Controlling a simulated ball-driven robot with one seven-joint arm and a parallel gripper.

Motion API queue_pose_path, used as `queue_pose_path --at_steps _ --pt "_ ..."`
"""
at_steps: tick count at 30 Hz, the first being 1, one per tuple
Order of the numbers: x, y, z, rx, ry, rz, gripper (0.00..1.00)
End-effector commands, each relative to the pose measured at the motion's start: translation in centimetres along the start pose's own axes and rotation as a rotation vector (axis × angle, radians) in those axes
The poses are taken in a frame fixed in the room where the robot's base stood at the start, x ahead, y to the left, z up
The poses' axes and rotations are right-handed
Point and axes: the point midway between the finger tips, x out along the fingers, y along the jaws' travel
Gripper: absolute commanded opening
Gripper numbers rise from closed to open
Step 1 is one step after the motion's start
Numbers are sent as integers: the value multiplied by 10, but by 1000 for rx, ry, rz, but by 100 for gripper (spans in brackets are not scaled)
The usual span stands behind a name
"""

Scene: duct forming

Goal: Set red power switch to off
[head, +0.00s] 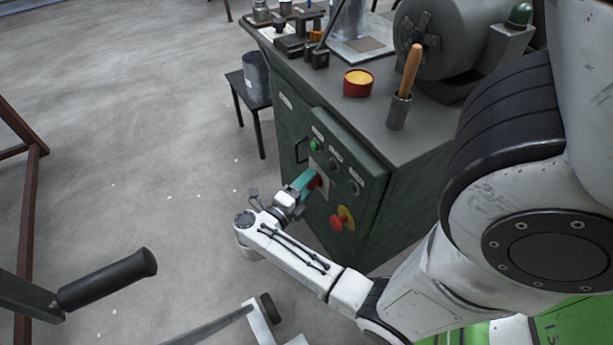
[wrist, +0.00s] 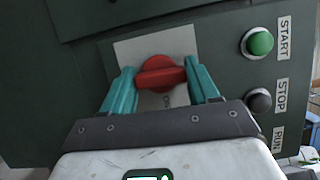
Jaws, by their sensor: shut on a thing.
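The red power switch (wrist: 160,70) is a round red knob with a raised bar handle on a pale plate (wrist: 126,50) on the dark green cabinet front. In the wrist view its bar lies nearly level, across the gap between my two teal fingers. My gripper (wrist: 162,80) is shut on the bar, one finger at each end. A small mark, partly readable, shows on the plate below the knob.
A green START button (wrist: 260,41) and a dark STOP button (wrist: 259,100) sit beside the switch. A red emergency knob on yellow (head: 342,217) is below right of my gripper. The cabinet (head: 285,124) has a handle; open floor (head: 130,130) lies left.

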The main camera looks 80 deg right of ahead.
Motion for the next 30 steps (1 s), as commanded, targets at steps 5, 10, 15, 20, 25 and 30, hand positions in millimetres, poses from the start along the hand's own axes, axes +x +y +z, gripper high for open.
queue_pose_path --at_steps 5,10,15,20,25,30 --pt "0 -1 1 -42 -2 18 29" --pt "0 0 1 -57 -3 25 29" --pt "-1 1 1 -59 -3 26 29" --pt "-1 1 1 -59 -3 26 29" --pt "0 1 1 -58 -2 25 74" --pt "0 0 1 -57 -1 24 85"
